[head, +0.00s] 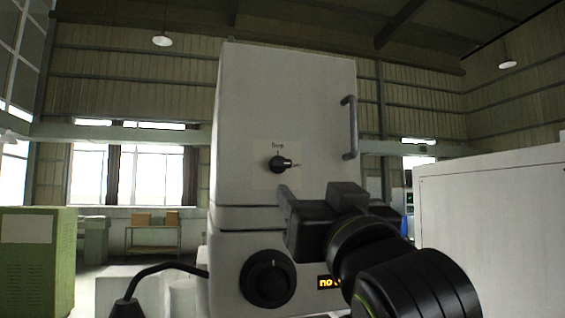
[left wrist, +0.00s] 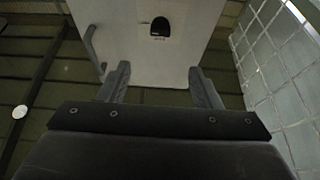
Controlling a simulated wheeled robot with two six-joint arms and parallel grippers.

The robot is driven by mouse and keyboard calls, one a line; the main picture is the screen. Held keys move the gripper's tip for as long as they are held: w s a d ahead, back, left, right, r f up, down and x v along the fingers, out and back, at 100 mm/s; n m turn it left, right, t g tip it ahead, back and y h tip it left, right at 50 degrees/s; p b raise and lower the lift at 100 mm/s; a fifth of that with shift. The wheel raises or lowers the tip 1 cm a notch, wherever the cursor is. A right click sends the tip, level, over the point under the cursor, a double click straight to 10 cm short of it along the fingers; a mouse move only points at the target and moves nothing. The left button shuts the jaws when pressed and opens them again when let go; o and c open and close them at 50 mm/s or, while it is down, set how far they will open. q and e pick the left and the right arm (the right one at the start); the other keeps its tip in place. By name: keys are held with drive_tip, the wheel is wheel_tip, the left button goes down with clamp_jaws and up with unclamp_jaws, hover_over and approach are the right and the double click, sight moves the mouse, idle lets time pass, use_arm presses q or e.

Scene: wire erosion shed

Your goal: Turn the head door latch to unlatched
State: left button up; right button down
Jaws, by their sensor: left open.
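The head door latch (head: 278,164) is a small black knob on a pale plate on the front of the tall grey machine head. Its pointer extends to the right in the head view, and small print above it is hard to read. My left gripper (head: 285,193) is just below and in front of the latch, open and apart from it. In the left wrist view the latch (left wrist: 160,27) shows beyond the two spread fingers (left wrist: 161,77), with nothing between them. My right gripper is not in view.
A dark bar handle (head: 349,128) stands out on the door's right side. A large black dial (head: 268,278) and a lit display (head: 329,282) are below. A bent black rod (head: 155,272) rises at lower left. A white cabinet (head: 490,225) stands at right.

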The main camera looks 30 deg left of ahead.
sight(282, 163)
use_arm(q)
drive_tip(key=p+x, duration=0.8)
drive_tip(key=x, duration=0.7)
drive_tip(key=shift+a+f, duration=0.1)
drive_tip(key=shift+w+a+p, duration=0.45)
drive_tip(key=shift+a+p, duration=0.05)
drive_tip(key=c, duration=1)
